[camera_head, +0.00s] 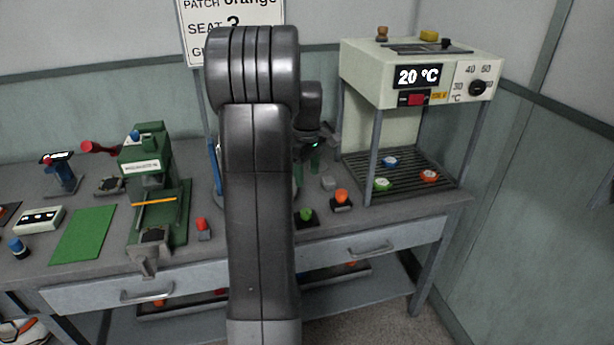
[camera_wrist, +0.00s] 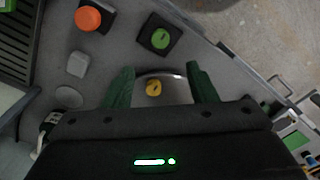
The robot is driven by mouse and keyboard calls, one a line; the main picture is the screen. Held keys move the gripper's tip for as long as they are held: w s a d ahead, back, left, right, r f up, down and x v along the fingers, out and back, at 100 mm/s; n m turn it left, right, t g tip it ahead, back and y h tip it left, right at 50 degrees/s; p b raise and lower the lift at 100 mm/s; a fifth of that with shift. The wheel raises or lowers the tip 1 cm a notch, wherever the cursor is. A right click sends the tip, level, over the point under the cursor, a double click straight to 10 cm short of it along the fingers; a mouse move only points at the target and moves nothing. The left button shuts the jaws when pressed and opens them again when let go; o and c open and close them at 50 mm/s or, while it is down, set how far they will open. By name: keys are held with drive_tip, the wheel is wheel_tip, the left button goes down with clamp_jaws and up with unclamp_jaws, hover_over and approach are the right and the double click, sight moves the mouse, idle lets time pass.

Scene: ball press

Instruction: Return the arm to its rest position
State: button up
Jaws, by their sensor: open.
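My arm (camera_head: 260,190) rises through the middle of the head view and hides part of the bench behind it. My gripper (camera_wrist: 160,88) shows in the wrist view with its two green fingers spread apart. A small yellow piece (camera_wrist: 154,88) shows between the fingers; I cannot tell its height relative to them. No fingertip visibly touches it. In the head view the gripper is mostly hidden behind my arm, with a bit of green finger showing to its right.
The grey bench (camera_head: 95,270) carries a green press (camera_head: 150,180), a green mat (camera_head: 82,235) and an oven-like cabinet (camera_head: 415,75) at right with several coloured pieces inside. An orange ball (camera_wrist: 88,18) and a green piece (camera_wrist: 160,39) sit near my gripper. A sign (camera_head: 190,45) stands behind.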

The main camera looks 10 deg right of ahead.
sight(305, 212)
wheel_tip(305, 212, down, 14)
drive_tip(key=shift+r, duration=0.1)
idle(0.6)
drive_tip(key=shift+m, duration=0.4)
drive_tip(key=m+p, duration=0.1)
drive_tip(key=m, duration=0.2)
drive_tip(key=shift+m, duration=0.4)
drive_tip(key=m+p, duration=0.1)
drive_tip(key=m, duration=0.3)
drive_tip(key=shift+a+m, duration=0.15)
drive_tip(key=shift+m, duration=0.25)
drive_tip(key=m+p, duration=0.1)
drive_tip(key=m, duration=0.3)
drive_tip(key=shift+m, duration=0.3)
drive_tip(key=shift+a+m+p, duration=0.1)
drive_tip(key=shift+m+p, duration=0.95)
drive_tip(key=shift+m, duration=0.85)
